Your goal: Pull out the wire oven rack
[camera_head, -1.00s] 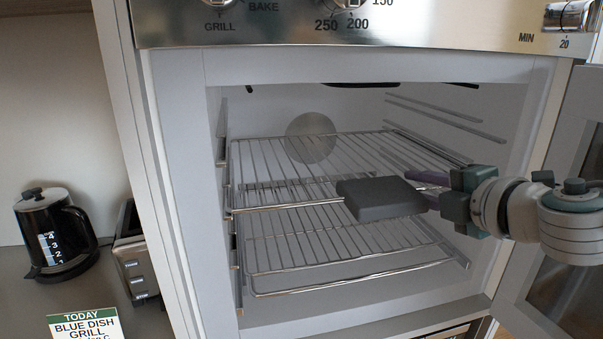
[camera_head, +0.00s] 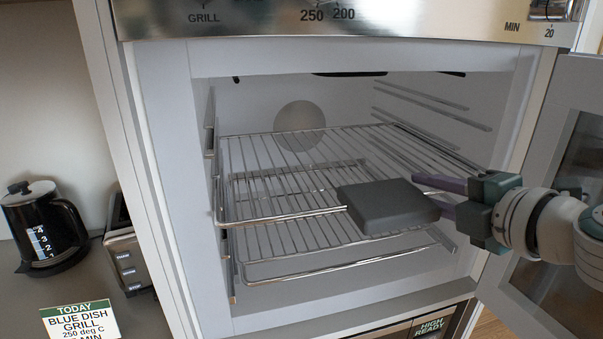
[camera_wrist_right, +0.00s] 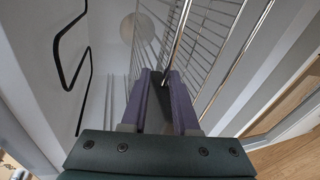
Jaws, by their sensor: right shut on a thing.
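The upper wire oven rack (camera_head: 290,150) sits level inside the open oven, its front bar near the oven opening. My right gripper (camera_head: 430,194) comes in from the right. Its purple fingers are shut on a dark grey pad (camera_head: 390,208) at the rack's front bar. The bar runs in behind the pad, which hides where they meet. In the right wrist view, the bar (camera_wrist_right: 178,45) reaches the dark pad (camera_wrist_right: 157,112) between the fingers. My left gripper is out of view.
A second wire rack (camera_head: 345,268) lies lower in the oven. The oven door (camera_head: 560,200) stands open at the right, beside my right arm. A black kettle (camera_head: 45,228), a toaster (camera_head: 127,262) and a sign (camera_head: 80,318) are on the left counter.

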